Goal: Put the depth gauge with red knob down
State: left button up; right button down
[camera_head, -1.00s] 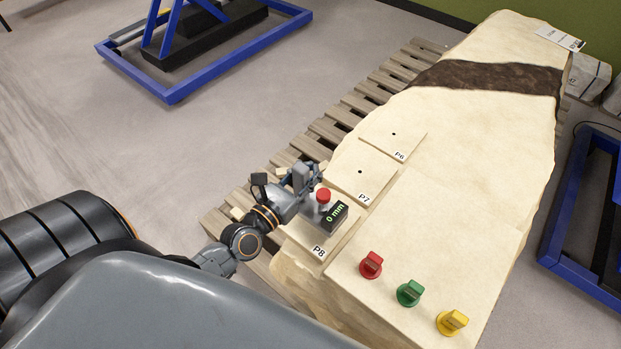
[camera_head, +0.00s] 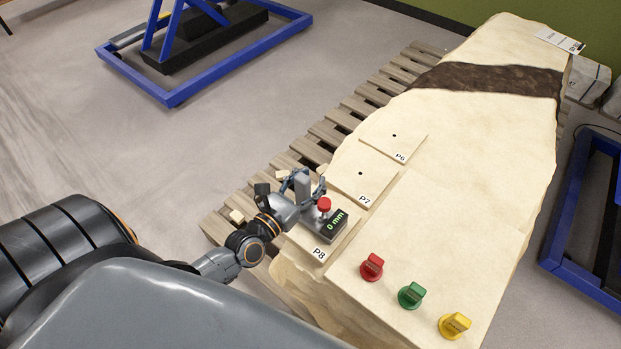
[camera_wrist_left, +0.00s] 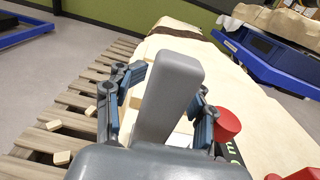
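The depth gauge with red knob (camera_head: 335,221) stands upright on the pale pad marked P8 (camera_head: 318,254), at the near left of the slab. Its display reads 0 mm. Its grey post also shows large in the left wrist view (camera_wrist_left: 170,95), with the red knob at the right. My left gripper (camera_head: 303,186) is around the post, one finger on each side. The fingers are spread, and a gap shows between the left finger and the post in the wrist view. The gauge's underside is hidden. My right gripper is in neither view.
The pads P7 (camera_head: 361,181) and P6 (camera_head: 395,136) lie farther along the slab (camera_head: 470,170). Red (camera_head: 371,267), green (camera_head: 411,295) and yellow (camera_head: 454,325) knobbed pieces stand at the near right. A wooden pallet (camera_head: 335,125) lies below.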

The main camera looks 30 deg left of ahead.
pick_arm(q)
jog(key=shift+r, duration=0.1)
jog(key=s+a+b, duration=0.1)
jog(key=s, duration=1.1)
dwell(0.4)
